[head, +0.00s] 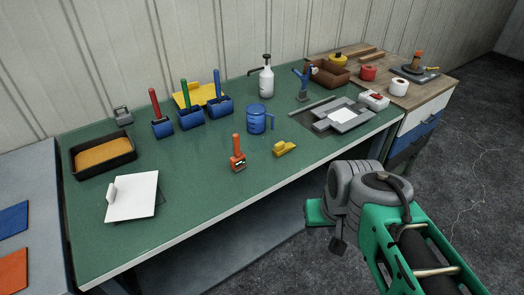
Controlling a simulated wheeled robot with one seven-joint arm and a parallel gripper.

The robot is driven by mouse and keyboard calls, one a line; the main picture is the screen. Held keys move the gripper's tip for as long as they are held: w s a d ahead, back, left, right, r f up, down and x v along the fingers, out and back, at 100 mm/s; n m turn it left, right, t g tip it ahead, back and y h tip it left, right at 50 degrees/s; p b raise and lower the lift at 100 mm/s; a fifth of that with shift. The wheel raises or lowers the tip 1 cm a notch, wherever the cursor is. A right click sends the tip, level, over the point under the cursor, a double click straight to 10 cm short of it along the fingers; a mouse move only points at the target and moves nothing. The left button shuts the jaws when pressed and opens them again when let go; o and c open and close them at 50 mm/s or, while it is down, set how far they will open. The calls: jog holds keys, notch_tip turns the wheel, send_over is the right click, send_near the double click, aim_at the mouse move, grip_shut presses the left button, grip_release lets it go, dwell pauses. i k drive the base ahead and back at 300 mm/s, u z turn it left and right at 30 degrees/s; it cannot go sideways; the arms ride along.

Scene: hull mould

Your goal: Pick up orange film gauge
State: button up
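The orange film gauge (238,160) stands upright on the green bench top, near the middle of its front half. It has an orange upright handle and an orange block-like base with a dark and white patch on its face. Nothing touches it. The end of my arm with my gripper (337,244) is at the lower right, in front of the bench and well apart from the gauge. The fingers do not show clearly, so I cannot tell if they are open or shut.
Right of the gauge lies a yellow tool (284,149); behind it stands a blue jug (257,120). Blue holders with coloured handles (190,117) stand farther back. A white board (132,196) and black tray (103,155) are at left. Bench top around the gauge is clear.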

aim_at(238, 162)
jog(key=i, duration=1.1)
jog(key=z, duration=0.1)
jog(key=k, duration=0.95)
jog(key=u, duration=0.7)
jog(key=i, duration=0.5)
jog(key=z, duration=1.15)
